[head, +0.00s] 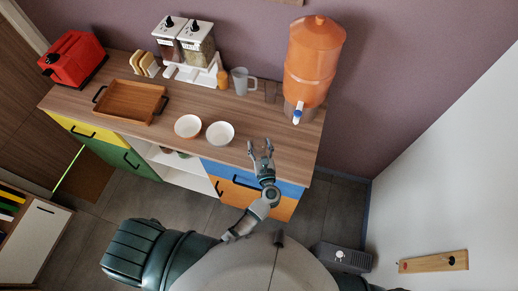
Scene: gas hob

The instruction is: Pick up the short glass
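A small see-through glass (270,92) stands upright on the wooden counter, between the grey mug (241,81) and the orange dispenser (312,62). It looks brownish against the counter and its outline is faint. My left gripper (261,147) is over the front edge of the counter, nearer to me than the glass and apart from it. Its fingers are spread and nothing is between them. My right gripper is not in view.
Two white bowls (220,133) stand on the counter left of my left gripper. A wooden tray (131,100), cereal dispensers (196,44), an orange cup (222,79) and a red toaster (73,58) are further left. The counter (262,122) between gripper and glass is clear.

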